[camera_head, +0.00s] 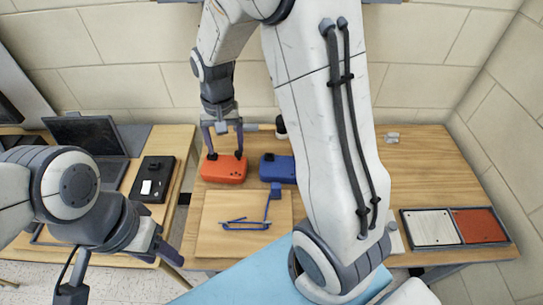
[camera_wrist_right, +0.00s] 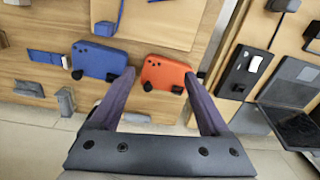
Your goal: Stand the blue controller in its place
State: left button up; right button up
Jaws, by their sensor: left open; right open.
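The blue controller (camera_head: 277,168) lies on the wooden table, right of an orange controller (camera_head: 224,168). In the right wrist view the blue controller (camera_wrist_right: 100,60) is left of the orange one (camera_wrist_right: 166,72). My right gripper (camera_head: 224,148) is open and empty, pointing down over the orange controller; the wrist view (camera_wrist_right: 160,105) shows its fingers on either side of the orange one. My left gripper (camera_head: 115,268) is open and empty at the lower left, away from both controllers. A thin blue stand-like piece (camera_head: 246,225) is on a wooden board (camera_head: 215,240) in front.
A tray (camera_head: 410,230) with a white and a red panel sits at the right. A black device (camera_head: 152,180) and laptop (camera_head: 90,135) are on the left table. A small grey object (camera_head: 392,137) stands at the back right. My right arm hides the table's middle.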

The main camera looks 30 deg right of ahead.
jog(key=w+d+f+m, duration=0.2)
jog(key=d+f+m, duration=0.15)
jog(key=d, duration=0.45)
jog(key=w+d+f+m, duration=0.3)
jog(key=d+f, duration=0.1)
jog(key=d, duration=0.3)
jog(key=p, duration=0.1)
send_over(269, 158)
jog(key=f, duration=0.5)
jog(key=shift+w+d, duration=0.2)
jog(key=shift+w, duration=0.05)
jog(key=shift+a+f+p, duration=0.15)
jog(key=shift+f+p, duration=0.8)
jog(key=shift+f, duration=2)
jog(key=shift+s, duration=0.1)
grip_shut()
